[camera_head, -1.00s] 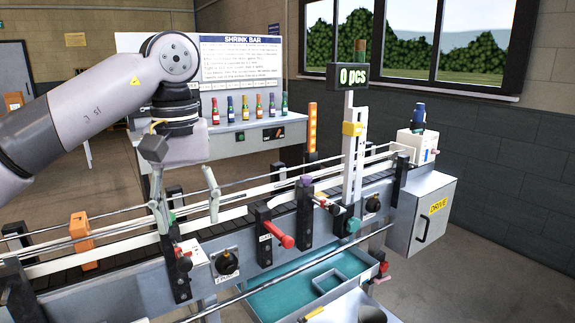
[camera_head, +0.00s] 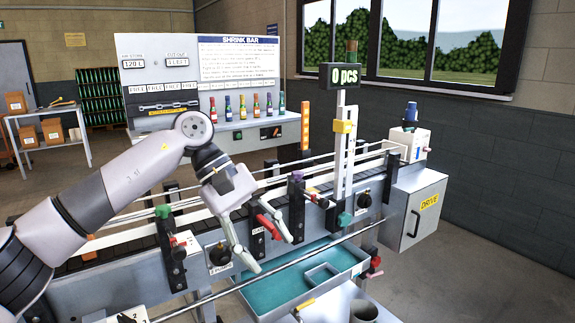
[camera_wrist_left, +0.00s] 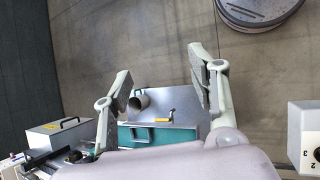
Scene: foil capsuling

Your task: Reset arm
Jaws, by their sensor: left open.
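My left gripper (camera_head: 271,254) is open and empty, with its two fingers spread and pointing down. In the head view it hangs at the near side of the conveyor (camera_head: 95,262), overlapping the red-handled lever (camera_head: 270,213) in the picture. I cannot tell whether a finger touches the lever. In the left wrist view the open gripper (camera_wrist_left: 162,66) has only floor, a metal shelf and a teal tray between and below its fingers. My right gripper is not in view.
The teal tray (camera_head: 290,290) lies below the conveyor front, with a grey cup (camera_head: 363,311) near it. A counter post reads "0 pcs" (camera_head: 345,76). A DRIVE box (camera_head: 413,217) stands at the right. Several small bottles line the bench (camera_head: 225,133) behind. A numbered dial box (camera_wrist_left: 306,140) is at the wrist view's right.

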